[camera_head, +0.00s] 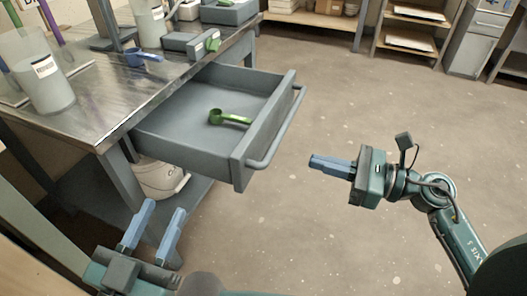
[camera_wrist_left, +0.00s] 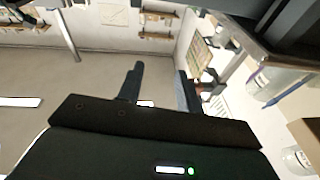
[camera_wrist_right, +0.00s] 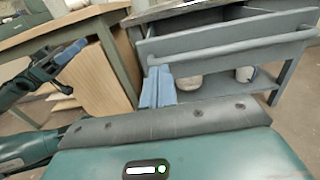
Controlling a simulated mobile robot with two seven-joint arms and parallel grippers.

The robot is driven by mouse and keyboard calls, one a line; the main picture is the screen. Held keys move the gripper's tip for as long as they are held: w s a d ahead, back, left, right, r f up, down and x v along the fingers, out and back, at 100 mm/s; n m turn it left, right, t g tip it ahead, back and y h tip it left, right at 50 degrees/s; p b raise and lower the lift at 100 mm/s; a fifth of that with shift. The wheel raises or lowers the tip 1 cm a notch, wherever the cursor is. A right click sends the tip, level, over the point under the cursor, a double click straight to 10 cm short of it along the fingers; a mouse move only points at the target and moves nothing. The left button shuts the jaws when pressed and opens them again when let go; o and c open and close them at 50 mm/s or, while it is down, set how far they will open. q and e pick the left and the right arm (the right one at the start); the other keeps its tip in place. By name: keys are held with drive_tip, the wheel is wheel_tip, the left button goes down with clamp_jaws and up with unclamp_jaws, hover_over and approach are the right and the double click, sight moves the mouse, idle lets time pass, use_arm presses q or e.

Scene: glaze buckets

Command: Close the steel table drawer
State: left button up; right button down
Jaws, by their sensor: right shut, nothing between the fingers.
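The grey drawer (camera_head: 265,137) of the steel table (camera_head: 92,93) is pulled far open in the head view, with a green scoop (camera_head: 230,117) lying inside. A bar handle (camera_head: 283,125) runs along its front. My right gripper (camera_head: 312,162) is shut and empty, to the right of the handle and apart from it. In the right wrist view its fingers (camera_wrist_right: 157,72) point toward the drawer front (camera_wrist_right: 230,35). My left gripper (camera_head: 163,206) is open and empty, in front of the table and below the drawer at lower left; its spread fingers also show in the left wrist view (camera_wrist_left: 157,85).
Containers (camera_head: 45,88), a blue scoop (camera_head: 142,57) and a grey scale (camera_head: 190,43) stand on the tabletop. A white bucket (camera_head: 158,178) stands on the lower shelf under the drawer. Shelves (camera_head: 410,25) line the back. The floor right of the drawer is clear.

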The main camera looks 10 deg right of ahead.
approach(251, 144)
drive_tip(key=x, duration=0.5)
drive_tip(key=shift+w+a+b, duration=0.1)
drive_tip(key=shift+a+b, duration=0.05)
drive_tip(key=shift+b, duration=0.2)
drive_tip(key=shift+w+a, duration=0.35)
drive_tip(key=shift+a, duration=0.2)
use_arm(q)
drive_tip(key=shift+w, duration=0.1)
use_arm(e)
drive_tip(key=shift+a, duration=0.1)
use_arm(q)
drive_tip(key=shift+r, duration=0.15)
use_arm(e)
drive_tip(key=shift+w+a, duration=0.1)
